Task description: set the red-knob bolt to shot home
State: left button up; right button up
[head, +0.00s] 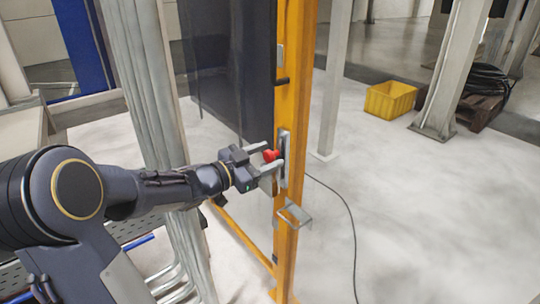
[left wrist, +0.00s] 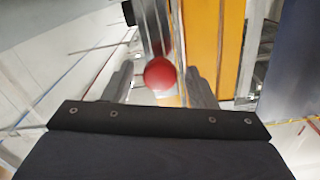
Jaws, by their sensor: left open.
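The red knob (head: 270,155) of the bolt sits on a grey metal bolt plate (head: 284,160) fixed to the yellow post (head: 292,100). My left gripper (head: 272,158) is at the knob, with its two fingers apart and reaching toward the plate. In the left wrist view the red knob (left wrist: 160,74) lies between the two open fingers (left wrist: 160,88), with gaps visible on both sides. The bolt bar itself is mostly hidden by the gripper, so I cannot tell its position. My right gripper is not in view.
A dark panel (head: 228,65) stands left of the yellow post. A metal bracket (head: 293,215) juts out below the bolt. A black cable (head: 345,205) lies on the floor. A yellow crate (head: 390,99) sits farther back. The floor at right is mostly clear.

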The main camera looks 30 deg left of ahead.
pick_arm(q)
jog(key=shift+w+d, duration=0.25)
jog(key=shift+w, duration=0.4)
jog(key=shift+f, duration=0.1)
grip_shut()
